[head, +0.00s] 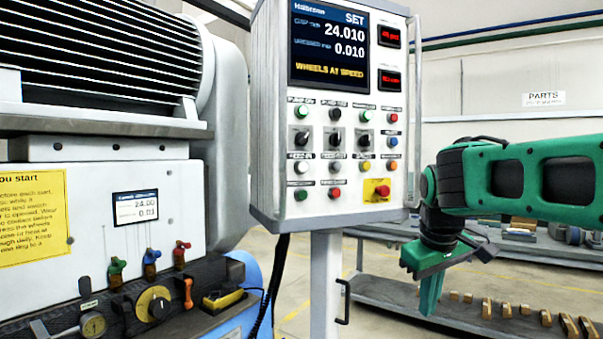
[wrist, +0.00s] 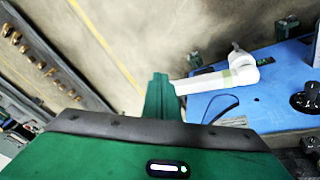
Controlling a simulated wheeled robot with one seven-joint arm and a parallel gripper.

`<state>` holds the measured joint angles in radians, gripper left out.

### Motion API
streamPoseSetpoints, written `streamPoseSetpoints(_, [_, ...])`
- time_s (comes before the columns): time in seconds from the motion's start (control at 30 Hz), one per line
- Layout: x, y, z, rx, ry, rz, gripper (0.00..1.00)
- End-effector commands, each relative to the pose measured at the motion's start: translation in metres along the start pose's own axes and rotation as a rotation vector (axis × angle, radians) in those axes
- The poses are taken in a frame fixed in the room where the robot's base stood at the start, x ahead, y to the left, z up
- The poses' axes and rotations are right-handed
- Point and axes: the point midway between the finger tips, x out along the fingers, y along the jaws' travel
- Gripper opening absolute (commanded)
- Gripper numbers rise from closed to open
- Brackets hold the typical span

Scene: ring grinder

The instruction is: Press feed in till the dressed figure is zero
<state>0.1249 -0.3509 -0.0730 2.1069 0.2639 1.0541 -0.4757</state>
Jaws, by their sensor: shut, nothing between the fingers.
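The control panel (head: 262,120) stands upright in the middle of the head view. Its screen (head: 328,50) reads SET, 24.010 on the gap line, 0.010 on the line below, and WHEELS AT SPEED in yellow. A white button (head: 301,167) at the left of the third control row has a small label that looks like FEED IN, hard to read. My gripper (head: 430,300) is shut and empty, pointing down to the right of and below the panel, apart from it. In the wrist view, the closed fingers (wrist: 160,92) point at open floor.
A red stop button (head: 381,190) on yellow sits at the panel's lower right. A grey bench (head: 460,310) with several small blocks stands behind my gripper. The panel has side handrails.

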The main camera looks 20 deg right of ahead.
Motion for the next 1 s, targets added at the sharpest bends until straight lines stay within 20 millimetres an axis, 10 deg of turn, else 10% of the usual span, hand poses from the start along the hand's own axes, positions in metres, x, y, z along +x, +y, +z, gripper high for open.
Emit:
streamPoseSetpoints(0.6, [-0.149, -0.057, -0.209, -0.615, 0.345, 0.125, 0.0])
streamPoseSetpoints(1.0, [-0.217, -0.095, -0.27, -0.842, 0.488, 0.187, 0.0])
